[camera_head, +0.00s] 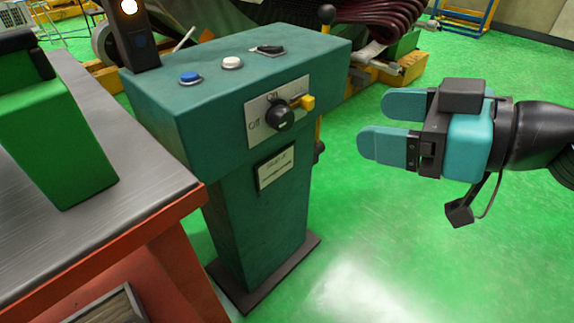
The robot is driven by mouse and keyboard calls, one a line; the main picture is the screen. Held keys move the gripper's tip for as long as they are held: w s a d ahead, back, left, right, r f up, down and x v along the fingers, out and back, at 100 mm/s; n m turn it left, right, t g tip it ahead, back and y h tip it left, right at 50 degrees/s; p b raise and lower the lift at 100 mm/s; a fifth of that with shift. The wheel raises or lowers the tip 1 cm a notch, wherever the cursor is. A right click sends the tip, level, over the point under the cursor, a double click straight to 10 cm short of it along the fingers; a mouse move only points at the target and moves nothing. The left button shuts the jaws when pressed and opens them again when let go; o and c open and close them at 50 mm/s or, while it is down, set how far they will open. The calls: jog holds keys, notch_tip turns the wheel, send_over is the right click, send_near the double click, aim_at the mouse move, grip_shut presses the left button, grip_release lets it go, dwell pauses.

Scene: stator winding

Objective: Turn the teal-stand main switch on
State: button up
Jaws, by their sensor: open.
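The teal stand (250,215) stands upright left of centre on a dark base plate. On its front face is the main switch (280,117), a round black knob on a pale plate. A yellow handle piece (306,102) sticks out at the knob's right. The plate has an "Off" label at the left and an "On" label at the top. My gripper (380,124) is at the right, with two teal fingers apart and nothing between them. The fingertips point left toward the stand, with a clear gap to the switch.
The stand's top has a blue button (190,77), a white button (232,63) and a black selector (268,50). A lit signal lamp (129,8) rises at its back left. A metal-topped bench (75,240) with an orange frame is at the left. Green floor is clear below my gripper.

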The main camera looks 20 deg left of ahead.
jog(key=w+f+t+y+b, duration=0.2)
jog(key=w+f+t+b, duration=0.15)
jog(key=f+b, duration=0.6)
jog(key=p, duration=0.5)
send_near(287, 120)
jog(key=x, duration=1)
jog(key=shift+a, duration=0.1)
jog(key=shift+c, duration=0.2)
jog(key=c, duration=0.9)
